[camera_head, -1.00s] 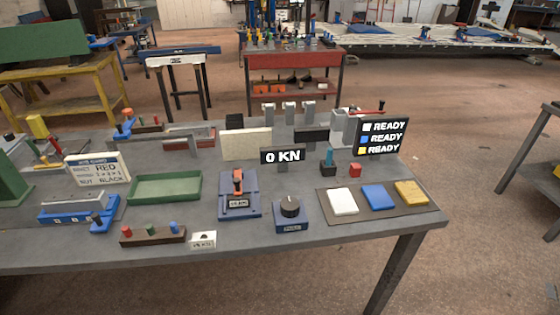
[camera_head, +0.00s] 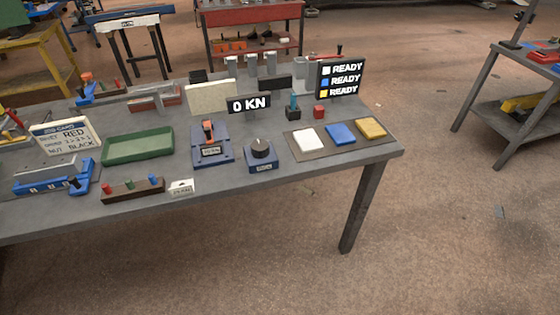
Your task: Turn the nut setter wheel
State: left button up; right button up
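A blue box with a dark round knob (camera_head: 262,147) on top stands near the bench's front edge, right of centre. It looks like the nut setter wheel, but its front label is too small to read. To its left is a blue device with an orange lever (camera_head: 209,130) and a white label. A black display (camera_head: 249,105) behind them reads "0 KN". Neither of my grippers is in view, and nothing touches the knob.
The grey bench (camera_head: 215,205) also holds a green tray (camera_head: 138,131), a job card (camera_head: 66,137), a rack of coloured pegs (camera_head: 133,189) and a mat with white, blue and yellow pads (camera_head: 340,135). A black sign (camera_head: 341,79) reads "READY" three times. Open floor lies in front and right.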

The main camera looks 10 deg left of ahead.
aim_at(260, 148)
jog(key=z, duration=0.35)
jog(key=k, duration=0.9)
jog(key=z, duration=1.15)
jog(key=i, duration=1.1)
jog(key=u, duration=0.4)
jog(key=i, duration=0.75)
jog(key=u, duration=0.95)
jog(key=i, duration=0.25)
jog(key=u, duration=0.3)
